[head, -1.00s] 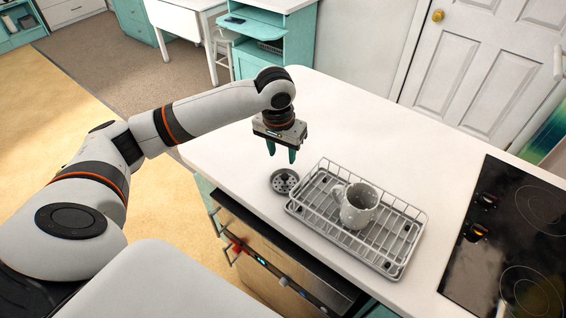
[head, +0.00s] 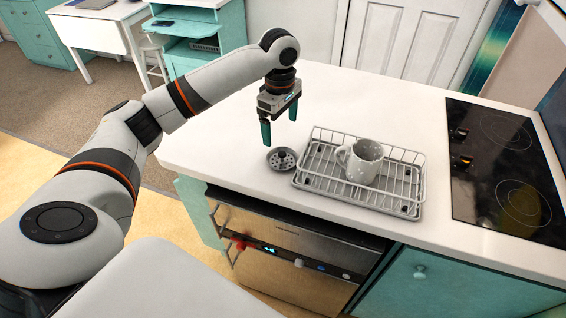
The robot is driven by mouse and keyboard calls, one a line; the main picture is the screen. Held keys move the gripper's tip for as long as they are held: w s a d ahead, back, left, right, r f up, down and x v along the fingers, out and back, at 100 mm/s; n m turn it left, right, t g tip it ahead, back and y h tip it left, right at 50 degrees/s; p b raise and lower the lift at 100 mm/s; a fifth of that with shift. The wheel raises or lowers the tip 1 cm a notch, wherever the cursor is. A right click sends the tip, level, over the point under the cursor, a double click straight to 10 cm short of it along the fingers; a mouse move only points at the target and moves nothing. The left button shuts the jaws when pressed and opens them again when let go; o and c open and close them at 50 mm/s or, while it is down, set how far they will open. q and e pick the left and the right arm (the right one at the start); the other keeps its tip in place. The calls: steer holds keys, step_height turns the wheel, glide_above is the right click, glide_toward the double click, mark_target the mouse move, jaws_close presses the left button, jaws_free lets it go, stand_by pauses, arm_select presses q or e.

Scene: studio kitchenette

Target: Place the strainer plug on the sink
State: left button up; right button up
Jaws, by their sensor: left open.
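The strainer plug (head: 282,158) is a small round dark-grey disc with a knob in its middle. It lies on the white counter, just left of the wire dish rack. My left gripper (head: 279,126) points down above the counter, a little above and behind the plug. Its two green-tipped fingers are apart with nothing between them. No sink shows in the head view. My right gripper is not in view.
The wire dish rack (head: 318,180) holds a grey speckled mug (head: 361,161). A black cooktop (head: 500,165) is at the right. The white counter (head: 215,135) is clear to the left and behind. A dishwasher-like appliance (head: 290,250) sits under the front edge.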

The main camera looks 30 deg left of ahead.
arm_select(q)
glide_above(282, 153)
steer(key=f, duration=0.4)
steer(key=shift+w+a+f+p, duration=0.2)
steer(key=shift+a+f+p, duration=0.05)
steer(key=shift+a+p, duration=0.1)
steer(key=shift+f, duration=0.25)
steer(key=shift+s+d+f+p, duration=0.15)
steer(key=shift+f+p, duration=0.15)
steer(key=shift+f, duration=0.35)
step_height(282, 153, down, 4)
steer(key=shift+d+r+p, duration=0.15)
steer(key=shift+r+p, duration=0.05)
steer(key=shift+p, duration=0.15)
steer(key=shift+f, duration=0.25)
steer(key=c, duration=0.9)
step_height(282, 153, up, 10)
steer(key=shift+b, duration=0.7)
steer(key=shift+c, duration=0.2)
steer(key=s+d+m, duration=1.3)
steer(key=s+m, duration=0.2)
steer(key=m, duration=0.3)
steer(key=shift+d+f, duration=0.25)
steer(key=shift+d, duration=0.05)
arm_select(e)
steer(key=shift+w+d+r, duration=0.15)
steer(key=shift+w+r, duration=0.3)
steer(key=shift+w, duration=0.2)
